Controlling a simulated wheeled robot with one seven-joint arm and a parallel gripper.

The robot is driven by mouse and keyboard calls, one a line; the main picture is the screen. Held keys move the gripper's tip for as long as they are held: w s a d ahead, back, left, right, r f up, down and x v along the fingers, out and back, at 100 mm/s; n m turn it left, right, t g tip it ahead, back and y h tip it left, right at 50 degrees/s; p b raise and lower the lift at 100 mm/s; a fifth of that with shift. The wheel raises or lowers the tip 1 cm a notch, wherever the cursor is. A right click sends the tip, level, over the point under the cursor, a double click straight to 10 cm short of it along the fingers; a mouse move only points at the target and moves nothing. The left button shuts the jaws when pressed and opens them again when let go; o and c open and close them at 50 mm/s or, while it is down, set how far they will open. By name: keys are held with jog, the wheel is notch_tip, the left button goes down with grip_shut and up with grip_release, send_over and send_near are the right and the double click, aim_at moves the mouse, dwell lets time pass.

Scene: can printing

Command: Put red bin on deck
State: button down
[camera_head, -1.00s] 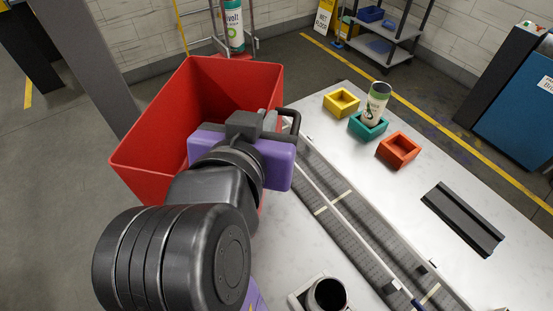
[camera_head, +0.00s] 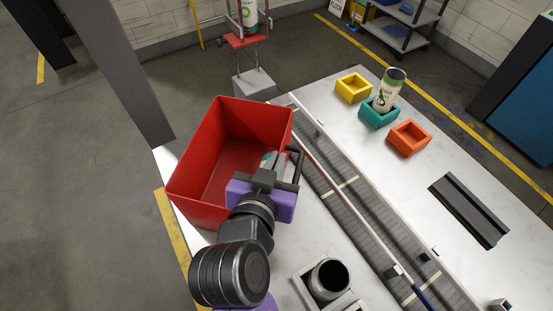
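The red bin (camera_head: 204,165) is an open box at the left end of the white table, the deck (camera_head: 300,235). It looks upright and partly over the table's left edge; I cannot tell whether its base touches the surface. My gripper (camera_head: 285,170), black and purple, is at the bin's right wall, by a black handle (camera_head: 297,166). My arm hides part of the bin's near side. The fingers are not clearly visible, so I cannot tell whether they are shut on the bin. A small pale and green thing shows inside the bin beside my gripper.
A grey conveyor track (camera_head: 345,200) runs along the table right of the bin. A dark cup (camera_head: 328,279) stands at the near edge. A grey post (camera_head: 118,70) rises at left.

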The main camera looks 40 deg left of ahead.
jog(key=shift+f, duration=0.1)
jog(key=c, duration=1.6)
grip_release()
jog(key=shift+c, duration=0.2)
jog(key=b+v, duration=0.1)
jog(key=v, duration=1.1)
jog(key=shift+b, duration=0.3)
jog(key=shift+s, duration=0.1)
